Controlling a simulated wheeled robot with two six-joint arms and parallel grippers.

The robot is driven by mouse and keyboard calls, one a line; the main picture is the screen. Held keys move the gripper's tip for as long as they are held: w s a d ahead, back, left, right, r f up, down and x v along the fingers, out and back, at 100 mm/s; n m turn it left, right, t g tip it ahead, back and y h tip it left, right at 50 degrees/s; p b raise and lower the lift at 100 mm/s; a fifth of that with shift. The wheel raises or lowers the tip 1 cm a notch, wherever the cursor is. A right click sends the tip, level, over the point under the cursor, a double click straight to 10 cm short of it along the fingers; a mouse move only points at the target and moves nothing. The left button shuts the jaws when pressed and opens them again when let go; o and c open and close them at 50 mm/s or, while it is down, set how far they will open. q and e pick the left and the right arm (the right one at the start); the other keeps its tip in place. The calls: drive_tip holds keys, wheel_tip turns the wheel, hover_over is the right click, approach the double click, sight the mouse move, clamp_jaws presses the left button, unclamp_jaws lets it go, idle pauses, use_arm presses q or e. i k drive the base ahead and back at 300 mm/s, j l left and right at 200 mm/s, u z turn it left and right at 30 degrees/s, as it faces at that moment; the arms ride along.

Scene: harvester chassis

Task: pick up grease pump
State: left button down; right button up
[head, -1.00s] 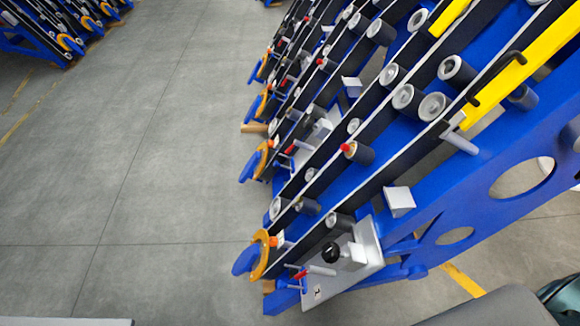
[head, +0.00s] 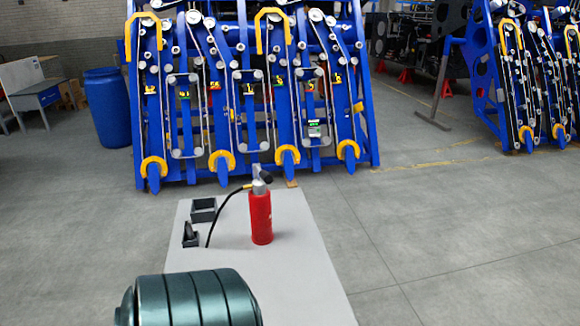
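The grease pump (head: 261,216) is a red cylinder with a grey and black head and a thin black hose. Nothing is touching the pump from my side. Neither of my grippers shows.
Two small dark holders, a square one (head: 203,210) and another (head: 191,235), sit at the tabletop's left edge. A blue harvester chassis (head: 250,90) stands behind. A blue barrel (head: 107,108) is at the left. The floor (head: 450,220) at the right is clear.

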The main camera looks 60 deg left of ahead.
sight(260, 198)
drive_tip(key=u, duration=2.25)
drive_tip(key=j+z, duration=0.15)
drive_tip(key=z, duration=0.3)
drive_tip(key=k+j+z, duration=0.1)
drive_tip(key=z, duration=0.35)
drive_tip(key=k+j+z, duration=0.1)
drive_tip(key=z, duration=0.35)
drive_tip(key=k+z, duration=0.1)
drive_tip(key=z, duration=0.35)
drive_tip(key=k+j, duration=0.15)
drive_tip(key=k, duration=0.15)
